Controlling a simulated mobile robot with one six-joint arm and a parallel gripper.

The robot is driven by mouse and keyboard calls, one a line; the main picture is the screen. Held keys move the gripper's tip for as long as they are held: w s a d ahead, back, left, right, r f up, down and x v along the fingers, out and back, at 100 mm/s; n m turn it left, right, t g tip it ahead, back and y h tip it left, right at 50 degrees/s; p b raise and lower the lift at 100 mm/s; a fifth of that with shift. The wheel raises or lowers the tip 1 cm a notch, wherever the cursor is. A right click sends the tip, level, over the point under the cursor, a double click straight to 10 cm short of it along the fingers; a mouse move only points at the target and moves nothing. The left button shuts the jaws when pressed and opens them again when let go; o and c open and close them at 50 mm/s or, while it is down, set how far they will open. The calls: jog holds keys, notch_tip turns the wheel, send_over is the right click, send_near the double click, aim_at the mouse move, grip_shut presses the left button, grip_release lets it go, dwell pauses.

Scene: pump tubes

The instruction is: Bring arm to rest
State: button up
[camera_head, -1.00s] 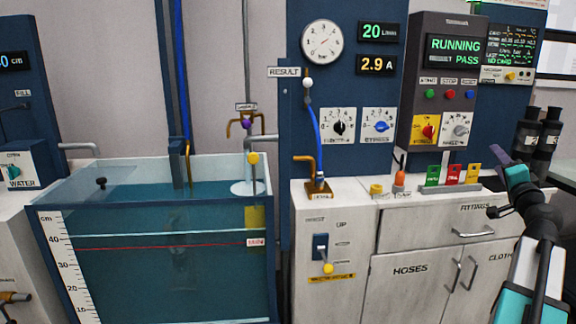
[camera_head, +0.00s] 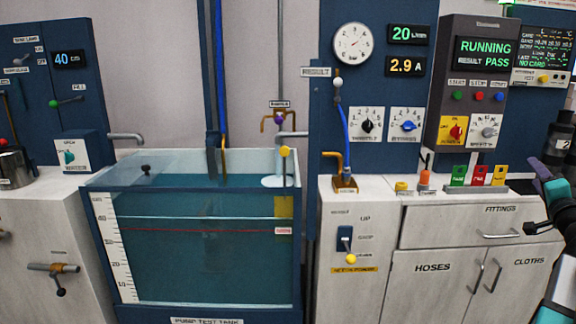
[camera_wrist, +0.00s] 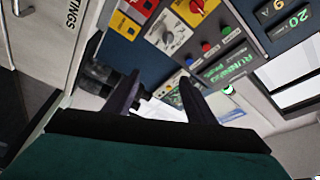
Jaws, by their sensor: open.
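My gripper (camera_head: 540,168) is at the right edge of the head view, partly cut off by the frame. It is raised in front of the right end of the counter, near the black cylinders (camera_head: 560,135). In the wrist view my gripper (camera_wrist: 158,92) shows two dark fingers spread apart with nothing held between them. The wrist view is tilted, with the control panel (camera_wrist: 185,35) beyond the fingers.
A water-filled test tank (camera_head: 200,250) stands at centre left. The grey control box (camera_head: 481,80) reads RUNNING and RESULT PASS. Green, red and yellow cards (camera_head: 479,175) stand in a holder on the counter. Closed cabinets marked HOSES (camera_head: 432,285) and CLOTHS are below.

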jog(key=w+a+f+n+g+y+p, duration=0.25)
jog(key=w+a+f, duration=0.25)
jog(key=a+f, duration=0.5)
jog(key=w+a+f+n+g+y+p, duration=0.1)
jog(key=w+a+f+n+y+p, duration=0.2)
jog(key=w+a+f, duration=0.65)
jog(key=s+a+f+n+g+y+p, duration=0.2)
jog(key=s+a+f+g+y, duration=0.1)
jog(key=a+f, duration=0.65)
jog(key=s+a+f+n+g+y+p, duration=0.1)
jog(key=s+a+f+g+y+p, duration=0.15)
jog(key=a+f, duration=0.7)
jog(key=s+a+f+n+g+p, duration=0.45)
jog(key=s+a+f+g, duration=0.35)
jog(key=s+a+f, duration=0.75)
jog(key=s+a+f+n+g+h+p, duration=0.1)
jog(key=s+f+n+g+p, duration=0.1)
jog(key=s, duration=1.1)
jog(key=s+a+f+n+g+h+p, duration=0.2)
jog(key=s+f+g+p, duration=0.2)
jog(key=s, duration=0.9)
jog(key=shift+s+f+g, duration=0.25)
jog(key=shift+s+g, duration=0.05)
jog(key=shift+s, duration=0.05)
